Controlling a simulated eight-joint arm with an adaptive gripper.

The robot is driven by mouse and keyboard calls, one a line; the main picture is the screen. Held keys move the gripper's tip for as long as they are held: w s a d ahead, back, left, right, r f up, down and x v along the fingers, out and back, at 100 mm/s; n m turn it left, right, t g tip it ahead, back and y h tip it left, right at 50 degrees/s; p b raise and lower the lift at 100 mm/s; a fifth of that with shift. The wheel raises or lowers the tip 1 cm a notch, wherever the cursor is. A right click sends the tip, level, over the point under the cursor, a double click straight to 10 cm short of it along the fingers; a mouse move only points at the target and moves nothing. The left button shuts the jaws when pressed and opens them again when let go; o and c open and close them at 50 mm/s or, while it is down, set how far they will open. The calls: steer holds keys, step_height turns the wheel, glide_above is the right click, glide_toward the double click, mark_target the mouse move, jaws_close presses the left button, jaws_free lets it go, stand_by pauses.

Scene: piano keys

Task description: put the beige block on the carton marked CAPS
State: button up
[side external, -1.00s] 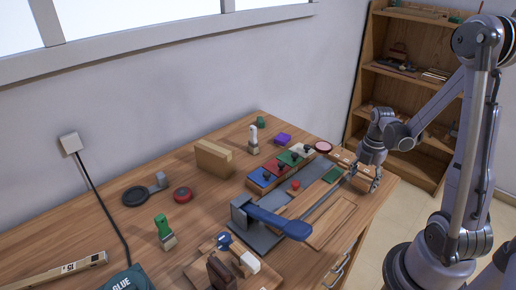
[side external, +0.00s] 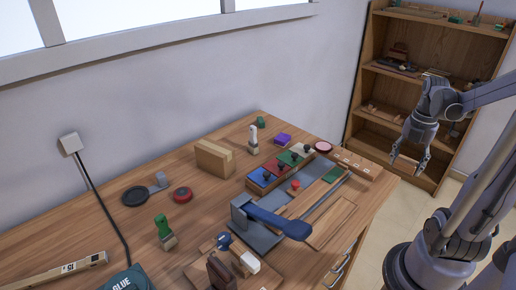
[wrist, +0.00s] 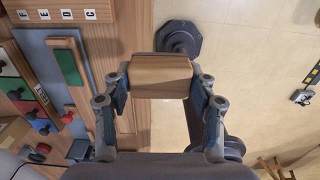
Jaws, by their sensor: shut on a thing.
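My gripper (wrist: 160,92) is shut on a beige wooden block (wrist: 160,72), held crosswise between the two fingers in the wrist view. In the side view my gripper (side external: 408,166) hangs off the right end of the workbench, pointing down in front of the shelf. The block is small and hard to make out there. A brown carton (side external: 210,161) stands upright at the back middle of the bench, well left of my gripper. No lettering can be read on its visible faces.
A rack of coloured blocks with black knobs (side external: 281,168) lies between carton and gripper. A white-handled brush (side external: 253,141) and purple block (side external: 283,139) stand behind it. A blue-handled lever (side external: 278,222) lies in front. A red round tin (side external: 182,194) sits left of the carton.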

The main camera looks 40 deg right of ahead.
steer(key=w+a+r+n, duration=0.1)
steer(key=w+r+n, duration=0.1)
steer(key=w, duration=0.8)
steer(key=w+a+r+n, duration=0.2)
steer(key=w+r, duration=0.1)
steer(key=w, duration=0.6)
steer(key=w+a+r+n, duration=0.1)
steer(key=w+r, duration=0.1)
steer(key=w, duration=0.8)
steer(key=n, duration=0.4)
glide_above(219, 151)
steer(key=f, duration=0.4)
steer(key=shift+s+d+f, duration=0.1)
steer(key=shift+d+f, duration=0.2)
steer(key=shift+a+f, duration=0.2)
steer(key=shift+f, duration=1.95)
steer(key=shift+f, duration=0.1)
steer(key=o, duration=1.1)
steer(key=shift+o, duration=0.2)
